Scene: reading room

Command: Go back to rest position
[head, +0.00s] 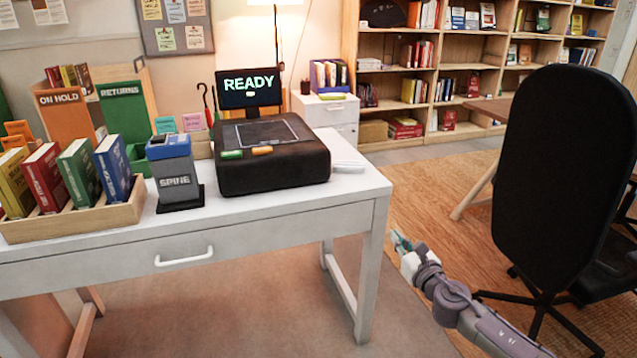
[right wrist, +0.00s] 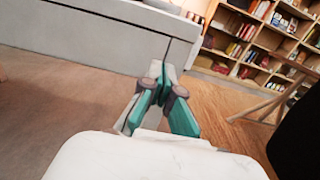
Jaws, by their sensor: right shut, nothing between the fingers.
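My right gripper (head: 400,241) shows in the head view, to the right of the white desk's right leg and in front of the wooden floor. It is shut and empty. In the right wrist view, its teal fingers (right wrist: 160,85) meet with nothing between them. My right arm comes in from the lower right of the head view. My left gripper and left arm do not show in either view.
The white desk (head: 290,207) carries books in a wooden rack (head: 75,222), a grey SPINE stand (head: 174,175) and a black scanner-like device (head: 270,170). A black chair (head: 560,170) stands close to the right of my arm. Bookshelves (head: 440,75) line the back.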

